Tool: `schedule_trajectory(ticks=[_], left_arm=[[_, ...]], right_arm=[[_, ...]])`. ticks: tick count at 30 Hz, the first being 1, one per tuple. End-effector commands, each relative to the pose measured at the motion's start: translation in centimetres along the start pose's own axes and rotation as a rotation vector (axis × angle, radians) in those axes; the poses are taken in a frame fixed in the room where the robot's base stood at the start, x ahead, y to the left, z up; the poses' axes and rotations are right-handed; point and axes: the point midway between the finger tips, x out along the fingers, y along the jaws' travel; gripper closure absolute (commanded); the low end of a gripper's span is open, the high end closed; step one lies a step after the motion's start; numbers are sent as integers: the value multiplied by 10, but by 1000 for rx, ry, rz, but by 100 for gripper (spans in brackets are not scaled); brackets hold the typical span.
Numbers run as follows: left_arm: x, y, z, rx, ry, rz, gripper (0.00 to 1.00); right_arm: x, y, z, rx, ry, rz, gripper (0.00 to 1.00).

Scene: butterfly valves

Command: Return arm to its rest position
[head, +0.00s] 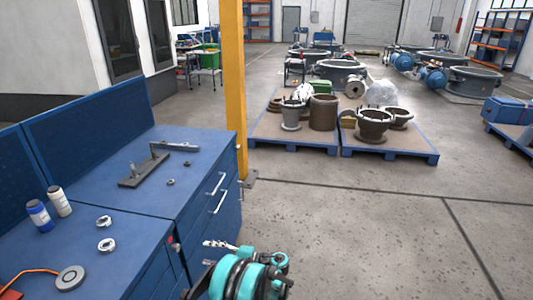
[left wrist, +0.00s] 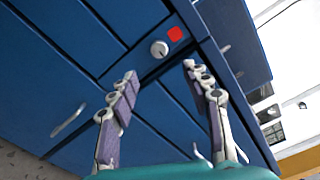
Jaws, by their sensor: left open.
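My left arm's teal and black wrist is at the bottom centre of the head view, in front of the blue workbench cabinet. My left gripper (head: 216,246) is partly hidden and points toward the drawer fronts. In the left wrist view its two grey and purple fingers (left wrist: 160,72) stand apart, open, with nothing between them. I see no contact with the cabinet. My right gripper is out of both views.
The blue workbench (head: 150,215) fills the left, carrying bottles (head: 40,216), metal rings (head: 106,245) and a grey bracket tool (head: 143,175). A yellow post (head: 234,90) stands at its corner. Pallets with valve parts (head: 374,125) lie beyond. Floor at the right (head: 350,235) is clear.

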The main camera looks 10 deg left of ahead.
Motion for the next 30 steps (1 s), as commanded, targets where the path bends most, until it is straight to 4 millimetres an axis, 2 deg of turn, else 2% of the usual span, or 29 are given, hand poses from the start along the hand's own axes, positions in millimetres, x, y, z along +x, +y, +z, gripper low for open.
schedule_trajectory(ticks=[4, 8, 12, 15, 23, 30], left_arm=[[10, -27, 10, -16, 71, 73, 52], [18, -53, 29, -52, 174, 189, 52], [20, -71, 57, -109, 286, 324, 52], [18, -78, 81, -159, 360, 424, 52], [-6, -74, 153, -326, 530, 695, 52], [-45, -49, 221, -524, 653, 955, 52]], right_arm=[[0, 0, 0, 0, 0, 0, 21], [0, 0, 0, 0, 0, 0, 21], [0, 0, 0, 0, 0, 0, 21], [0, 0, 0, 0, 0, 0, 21], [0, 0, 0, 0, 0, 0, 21], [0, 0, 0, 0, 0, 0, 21]])
